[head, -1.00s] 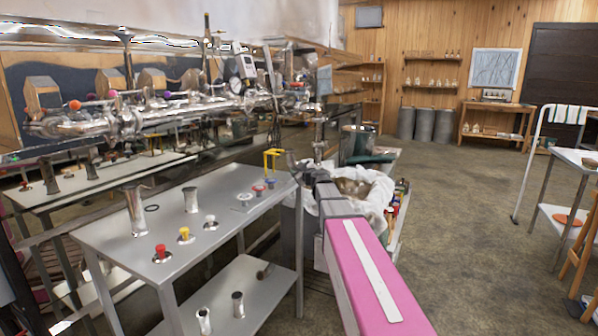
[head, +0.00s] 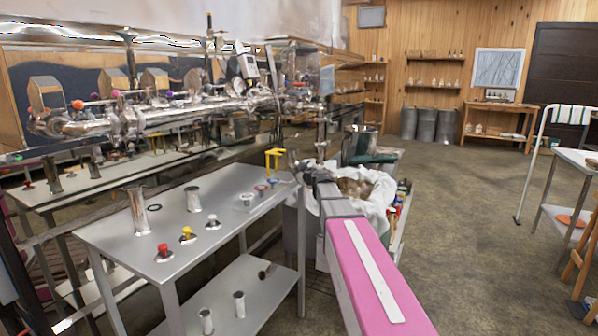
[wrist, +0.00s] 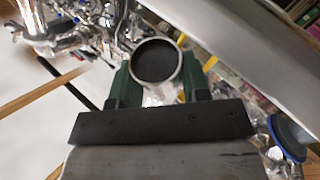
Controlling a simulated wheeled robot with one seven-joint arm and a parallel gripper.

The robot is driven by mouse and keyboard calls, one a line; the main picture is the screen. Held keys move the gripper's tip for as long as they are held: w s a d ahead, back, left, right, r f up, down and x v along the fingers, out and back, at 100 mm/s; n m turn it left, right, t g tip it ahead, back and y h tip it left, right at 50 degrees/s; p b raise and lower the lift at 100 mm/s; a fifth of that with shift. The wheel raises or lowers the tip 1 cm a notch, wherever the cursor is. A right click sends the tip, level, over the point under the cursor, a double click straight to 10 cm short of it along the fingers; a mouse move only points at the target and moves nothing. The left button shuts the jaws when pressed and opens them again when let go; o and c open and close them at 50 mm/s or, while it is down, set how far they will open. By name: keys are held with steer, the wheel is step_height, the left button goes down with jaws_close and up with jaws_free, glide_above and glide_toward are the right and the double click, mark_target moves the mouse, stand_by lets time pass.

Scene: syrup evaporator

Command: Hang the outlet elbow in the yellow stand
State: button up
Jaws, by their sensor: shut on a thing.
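In the wrist view, my gripper (wrist: 157,80) has its two green fingers shut on a shiny metal tube piece, taken to be the outlet elbow (wrist: 156,58). Its round, dark open end faces the camera; the rest of it is mostly hidden. The yellow stand (head: 274,160) is a small upright frame at the far right corner of the steel table in the head view. In that view the end of my arm is just right of the stand, and the held piece cannot be made out clearly.
The steel table (head: 120,238) carries a tall metal tube (head: 138,212), a shorter one (head: 193,199) and several coloured small parts. Shiny evaporator piping (head: 130,122) runs behind it. A white cloth-lined bin (head: 375,215) stands right of the table.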

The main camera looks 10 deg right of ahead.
steer(key=shift+w+a, duration=0.85)
steer(key=shift+a, duration=0.3)
steer(key=shift+w+a, duration=0.8)
steer(key=shift+a, duration=0.35)
stand_by(0.5)
steer(key=shift+a+x, duration=0.25)
steer(key=shift+x, duration=1.1)
steer(key=shift+w+a+f, duration=0.15)
steer(key=shift+w+a, duration=0.15)
steer(key=shift+w, duration=0.15)
stand_by(0.3)
steer(key=o, duration=1.3)
steer(key=v, duration=1.2)
steer(key=shift+s+d, duration=0.15)
steer(key=shift+s, duration=0.2)
steer(key=shift+s+d, duration=0.2)
